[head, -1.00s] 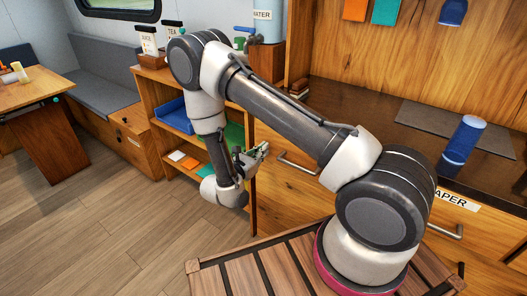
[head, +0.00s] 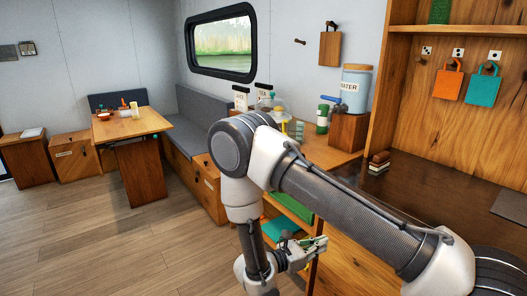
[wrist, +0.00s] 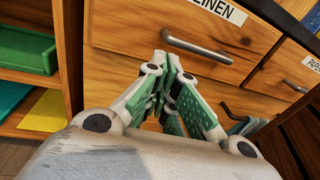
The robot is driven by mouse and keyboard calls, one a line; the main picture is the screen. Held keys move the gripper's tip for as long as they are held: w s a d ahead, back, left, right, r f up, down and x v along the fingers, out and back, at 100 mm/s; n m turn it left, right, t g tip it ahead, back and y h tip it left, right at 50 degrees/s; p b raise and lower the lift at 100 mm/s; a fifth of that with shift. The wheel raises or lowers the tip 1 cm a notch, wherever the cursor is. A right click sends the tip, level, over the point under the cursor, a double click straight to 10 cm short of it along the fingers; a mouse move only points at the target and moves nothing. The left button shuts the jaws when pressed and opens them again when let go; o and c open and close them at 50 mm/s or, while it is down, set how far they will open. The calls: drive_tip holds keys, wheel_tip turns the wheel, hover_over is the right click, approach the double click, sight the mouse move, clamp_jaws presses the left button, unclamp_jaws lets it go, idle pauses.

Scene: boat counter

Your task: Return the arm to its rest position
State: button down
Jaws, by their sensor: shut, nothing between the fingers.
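My gripper (head: 318,243) is low in front of the counter in the head view, at the end of my folded arm. In the wrist view my gripper (wrist: 168,80) shows green pads close together with nothing between them. It points toward a wooden drawer front with a metal handle (wrist: 215,48) and a label ending in "INEN" (wrist: 222,8). Whether the fingertips touch the drawer front cannot be told.
Left of the drawers, open shelves hold a green tray (wrist: 25,48). A dark worktop (head: 430,190) lies right of my arm. A water dispenser (head: 357,88) stands behind it. The wooden floor (head: 100,235) at left is clear, with a table (head: 130,124) farther back.

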drive_tip(key=s+d+r+m+g+y, duration=0.1)
drive_tip(key=s+d+r+m+y, duration=0.4)
drive_tip(key=r+m, duration=0.3)
drive_tip(key=s+d+r+m+y, duration=0.5)
drive_tip(key=s+r+m, duration=0.2)
drive_tip(key=r, duration=0.8)
drive_tip(key=s+d+r+m+g+y, duration=0.1)
drive_tip(key=s+d+r+m+y, duration=0.4)
drive_tip(key=s+r+m, duration=0.3)
wheel_tip(320, 180, up, 4)
drive_tip(key=shift+d+f+m+g+y, duration=0.1)
drive_tip(key=shift+d+m+g+y, duration=0.2)
drive_tip(key=shift+y, duration=0.1)
drive_tip(key=shift+s, duration=0.1)
